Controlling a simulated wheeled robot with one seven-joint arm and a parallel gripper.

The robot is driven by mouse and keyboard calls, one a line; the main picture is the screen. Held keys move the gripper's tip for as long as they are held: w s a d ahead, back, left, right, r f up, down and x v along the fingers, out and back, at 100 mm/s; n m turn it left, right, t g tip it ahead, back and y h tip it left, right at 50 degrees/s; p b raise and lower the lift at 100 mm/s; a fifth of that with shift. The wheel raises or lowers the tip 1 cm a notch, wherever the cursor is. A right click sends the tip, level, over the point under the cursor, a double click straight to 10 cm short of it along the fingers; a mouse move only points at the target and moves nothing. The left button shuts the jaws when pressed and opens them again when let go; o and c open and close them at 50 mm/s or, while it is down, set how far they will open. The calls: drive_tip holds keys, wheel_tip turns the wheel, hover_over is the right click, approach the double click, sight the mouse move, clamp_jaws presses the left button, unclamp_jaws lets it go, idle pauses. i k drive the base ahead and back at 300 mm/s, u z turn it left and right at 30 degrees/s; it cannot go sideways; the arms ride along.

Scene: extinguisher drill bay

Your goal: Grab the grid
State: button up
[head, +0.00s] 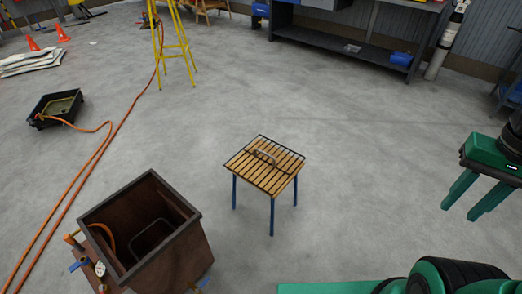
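A dark, thin-barred grid (284,158) appears to lie flat on a small stool with blue legs (272,215), near the middle of the head view. Its bars run over the tan wooden top, so grid and slats are hard to tell apart. A pale curved handle (265,155) stands up from its middle. My green gripper (460,212) is at the right edge, well to the right of the grid and apart from it. Its two fingers are spread and point down, with nothing between them.
A rusty open-topped box (190,247) stands left of the stool, with valves at its front. An orange hose (110,140) crosses the floor at left, near a black tray (42,123). A yellow stand (177,50) and a dark workbench (335,52) are behind.

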sight(260, 151)
drive_tip(key=i, duration=0.85)
drive_tip(key=z, duration=0.05)
